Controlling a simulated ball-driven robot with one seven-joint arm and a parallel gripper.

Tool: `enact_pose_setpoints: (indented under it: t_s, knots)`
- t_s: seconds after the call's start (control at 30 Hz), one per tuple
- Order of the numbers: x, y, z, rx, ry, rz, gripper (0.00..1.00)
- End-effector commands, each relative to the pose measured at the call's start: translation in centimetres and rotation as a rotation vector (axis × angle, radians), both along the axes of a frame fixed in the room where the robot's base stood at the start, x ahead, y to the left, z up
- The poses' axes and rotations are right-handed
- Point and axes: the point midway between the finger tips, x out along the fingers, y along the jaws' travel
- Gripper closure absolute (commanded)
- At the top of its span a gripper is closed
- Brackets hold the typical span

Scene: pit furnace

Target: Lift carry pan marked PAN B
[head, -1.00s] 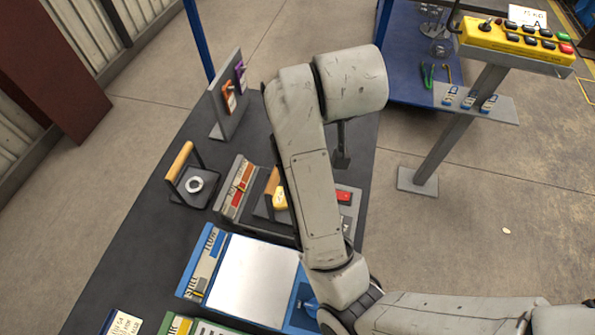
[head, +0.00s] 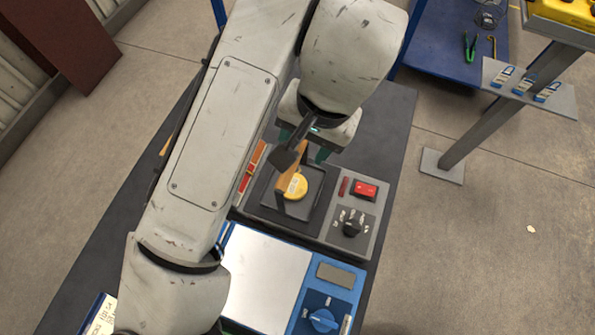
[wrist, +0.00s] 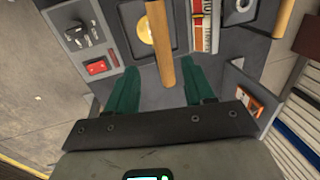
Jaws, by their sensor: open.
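A dark square carry pan (head: 262,196) with an upright wooden handle (head: 291,168) sits on a grey unit and holds a round yellow piece (head: 296,186). I cannot read any pan marking. My gripper (head: 303,150) is open just above this handle. In the wrist view, the green fingers of my gripper (wrist: 161,72) stand apart, one on each side of the wooden handle (wrist: 159,40), with no visible grip on it. A second wooden-handled pan shows at the wrist view's upper right, its handle (wrist: 284,18) beside a pale ring (wrist: 243,5); my arm mostly hides it in the head view.
The grey unit (head: 345,250) has a red switch (head: 365,189) and a black knob (head: 354,226). A blue unit (head: 325,290) with a pale plate stands in front. An orange-tagged upright panel (wrist: 248,98) is near my gripper. A post with a yellow control box (head: 565,10) stands right.

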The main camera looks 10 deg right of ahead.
Motion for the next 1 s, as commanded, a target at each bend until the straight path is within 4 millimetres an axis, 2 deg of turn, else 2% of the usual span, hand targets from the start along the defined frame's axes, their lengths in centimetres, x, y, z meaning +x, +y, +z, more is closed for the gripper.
enact_pose_setpoints:
  t_s: [0.1, 0.37, 0.7, 1.0]
  knots:
    - [0.2, 0.3, -1.8, -0.001, 0.0, 0.001, 0.47]
    - [0.4, 0.7, -3.6, -0.002, -0.003, 0.0, 0.47]
    - [0.7, 2.0, -7.8, -0.001, -0.002, 0.001, 0.47]
    - [0.8, 2.1, -8.2, -0.001, -0.004, -0.002, 0.47]
